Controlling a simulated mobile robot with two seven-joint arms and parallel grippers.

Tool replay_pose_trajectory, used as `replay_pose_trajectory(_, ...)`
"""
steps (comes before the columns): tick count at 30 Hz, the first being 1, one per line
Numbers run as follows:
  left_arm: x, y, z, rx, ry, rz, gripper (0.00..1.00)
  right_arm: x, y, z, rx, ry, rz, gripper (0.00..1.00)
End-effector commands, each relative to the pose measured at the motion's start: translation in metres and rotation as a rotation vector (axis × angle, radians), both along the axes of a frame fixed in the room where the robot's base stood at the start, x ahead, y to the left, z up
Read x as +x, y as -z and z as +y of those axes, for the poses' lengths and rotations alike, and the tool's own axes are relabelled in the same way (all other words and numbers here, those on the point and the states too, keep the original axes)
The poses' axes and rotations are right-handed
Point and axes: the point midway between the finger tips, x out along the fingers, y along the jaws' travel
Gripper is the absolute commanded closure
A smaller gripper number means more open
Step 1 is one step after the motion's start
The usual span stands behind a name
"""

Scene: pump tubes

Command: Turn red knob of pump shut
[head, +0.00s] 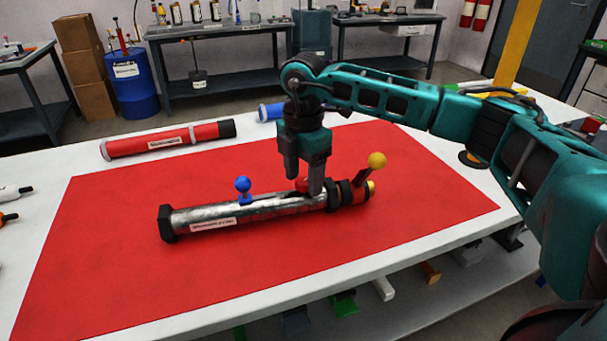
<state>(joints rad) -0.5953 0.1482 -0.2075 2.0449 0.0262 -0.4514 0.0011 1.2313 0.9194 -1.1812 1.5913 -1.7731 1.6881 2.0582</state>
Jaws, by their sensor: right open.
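The silver pump tube (265,210) lies on the red mat (400,250), with black end pieces. A blue knob (243,185) stands up from it left of its middle. The red knob (301,184) shows only as a small patch behind my right gripper. My right gripper (304,178) points down over the tube, its fingers apart at the red knob. I cannot tell whether they touch it. My left gripper is not in view.
A red tube (165,140) with a black end lies at the mat's back left edge. A blue-ended tube (270,111) lies behind my right gripper, partly hidden. The front of the mat is clear. Small tools lie at the white table's left edge.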

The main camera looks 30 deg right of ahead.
Motion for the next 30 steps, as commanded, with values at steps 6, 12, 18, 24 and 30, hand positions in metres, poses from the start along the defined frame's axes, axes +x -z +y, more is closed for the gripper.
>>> replay_pose_trajectory(6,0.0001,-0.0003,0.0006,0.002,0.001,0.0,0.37,-0.0001,0.0002,-0.0003,0.0,0.0,0.0,0.4)
replay_pose_trajectory(12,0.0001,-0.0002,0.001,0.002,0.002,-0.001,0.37,0.0,0.0,-0.0002,0.0,0.0,0.0,0.59)
replay_pose_trajectory(18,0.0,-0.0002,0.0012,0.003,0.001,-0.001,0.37,0.0,-0.0001,-0.0002,0.0,0.0,0.0,0.78)
replay_pose_trajectory(24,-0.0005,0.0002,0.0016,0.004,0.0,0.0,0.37,-0.0001,-0.0002,-0.0001,0.0,0.0,0.001,0.95)
replay_pose_trajectory(30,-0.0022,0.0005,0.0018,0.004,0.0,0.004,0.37,-0.0001,-0.0005,-0.0001,0.0,-0.016,0.001,0.95)
